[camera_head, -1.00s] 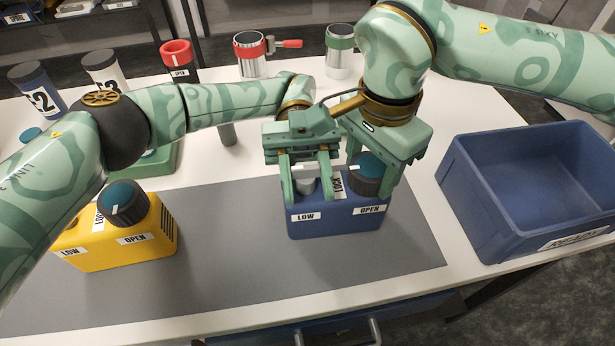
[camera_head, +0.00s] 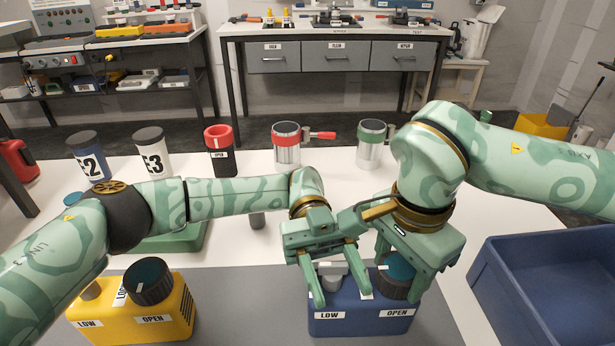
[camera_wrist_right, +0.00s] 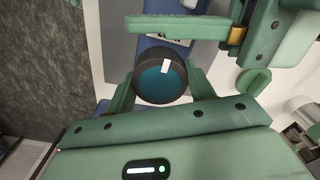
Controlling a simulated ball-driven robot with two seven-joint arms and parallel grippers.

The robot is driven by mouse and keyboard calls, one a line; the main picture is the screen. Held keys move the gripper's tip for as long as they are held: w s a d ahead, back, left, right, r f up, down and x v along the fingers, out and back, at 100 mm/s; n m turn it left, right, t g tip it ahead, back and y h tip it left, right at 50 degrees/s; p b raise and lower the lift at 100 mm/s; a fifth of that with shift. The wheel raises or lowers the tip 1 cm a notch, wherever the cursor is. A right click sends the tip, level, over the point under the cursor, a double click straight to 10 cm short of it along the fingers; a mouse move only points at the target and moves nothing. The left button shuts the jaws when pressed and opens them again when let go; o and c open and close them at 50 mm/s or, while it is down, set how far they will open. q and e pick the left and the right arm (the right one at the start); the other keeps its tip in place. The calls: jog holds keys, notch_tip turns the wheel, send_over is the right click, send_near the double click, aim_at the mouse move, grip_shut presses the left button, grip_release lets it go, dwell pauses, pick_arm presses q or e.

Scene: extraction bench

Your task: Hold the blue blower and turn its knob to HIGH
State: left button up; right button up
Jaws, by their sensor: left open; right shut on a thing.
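The blue blower (camera_head: 345,320) stands on the grey mat, with LOW and OPEN labels on its front; another label on top is mostly covered. Its dark knob with a teal top (camera_head: 398,270) is between the fingers of my right gripper (camera_head: 400,282), which is shut on it. In the right wrist view, the knob (camera_wrist_right: 160,82) sits between both fingers, its white mark near the picture's upper edge of the knob. My left gripper (camera_head: 340,285) is open, its fingers on either side of the blower's grey top piece (camera_head: 332,273); contact cannot be told.
A yellow blower (camera_head: 115,325) with a similar knob stands at left. A blue bin (camera_head: 490,270) is at right. Bottles E2 (camera_head: 88,158) and E3 (camera_head: 152,155), a red-topped container (camera_head: 220,155) and two metal mugs (camera_head: 287,150) line the back.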

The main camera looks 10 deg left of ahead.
pick_arm(q)
jog(key=n+t+h, duration=0.6)
jog(key=t+h, duration=0.1)
jog(key=shift+w+d, duration=0.25)
jog(key=shift+w, duration=0.05)
jog(key=v, duration=1.2)
jog(key=s+d+f+m+g+y, duration=0.1)
jog(key=s+m+y, duration=0.15)
jog(key=m, duration=0.75)
jog(key=s+m+y, duration=0.1)
jog(key=m+y, duration=0.3)
jog(key=m, duration=0.5)
jog(key=d+r+m+t+y, duration=0.1)
jog(key=r+m+t+y, duration=0.1)
jog(key=r+m, duration=0.5)
jog(key=w+d+r+m+t+y, duration=0.1)
jog(key=d+r+m+t+y, duration=0.1)
jog(key=r+m+t, duration=0.3)
notch_tip(320, 180, up, 2)
jog(key=m+y, duration=0.1)
jog(key=m, duration=0.3)
jog(key=shift+d+r+m+t, duration=0.2)
jog(key=shift+d+m+t, duration=0.1)
jog(key=shift+d+m, duration=0.1)
